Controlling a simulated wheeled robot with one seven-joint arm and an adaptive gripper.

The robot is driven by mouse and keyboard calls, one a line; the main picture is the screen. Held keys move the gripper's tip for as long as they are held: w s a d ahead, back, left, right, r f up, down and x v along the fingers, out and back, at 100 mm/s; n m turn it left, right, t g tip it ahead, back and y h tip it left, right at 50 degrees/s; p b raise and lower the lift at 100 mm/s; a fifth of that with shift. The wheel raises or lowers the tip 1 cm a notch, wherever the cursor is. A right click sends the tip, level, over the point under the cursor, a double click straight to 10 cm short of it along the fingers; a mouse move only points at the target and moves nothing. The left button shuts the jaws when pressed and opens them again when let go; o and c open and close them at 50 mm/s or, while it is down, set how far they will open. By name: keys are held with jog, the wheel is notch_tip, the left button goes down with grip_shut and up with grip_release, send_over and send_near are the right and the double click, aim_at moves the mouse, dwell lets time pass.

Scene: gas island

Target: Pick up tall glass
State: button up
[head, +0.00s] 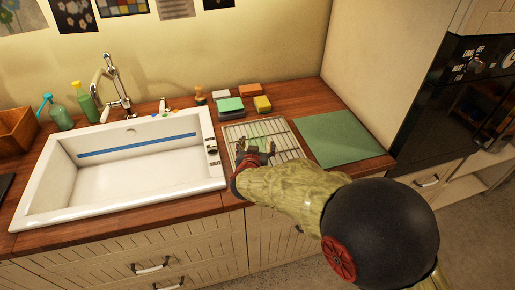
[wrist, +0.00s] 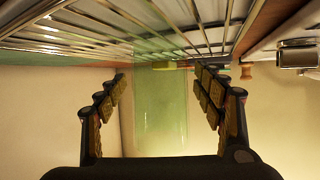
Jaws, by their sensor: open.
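A tall, clear green glass (wrist: 160,110) stands on the wire drying rack, seen upside down in the wrist view. In the head view the glass (head: 262,130) is a faint green shape on the rack, partly hidden by my gripper. My gripper (head: 256,149) is open and low over the front part of the rack. In the wrist view, my gripper (wrist: 160,82) has one finger on each side of the glass's outline, with gaps showing on both sides. I cannot tell how deep the glass sits between the fingers.
The wire rack (head: 291,146) sits between the white sink (head: 215,165) and a green mat (head: 336,138). Sponges (head: 249,90) lie behind the rack. The faucet (head: 113,85) and green bottles (head: 60,116) stand behind the sink. A dark oven (head: 455,100) is at right.

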jog(key=c, duration=0.3)
jog(key=shift+r, duration=0.1)
jog(key=c, duration=1.3)
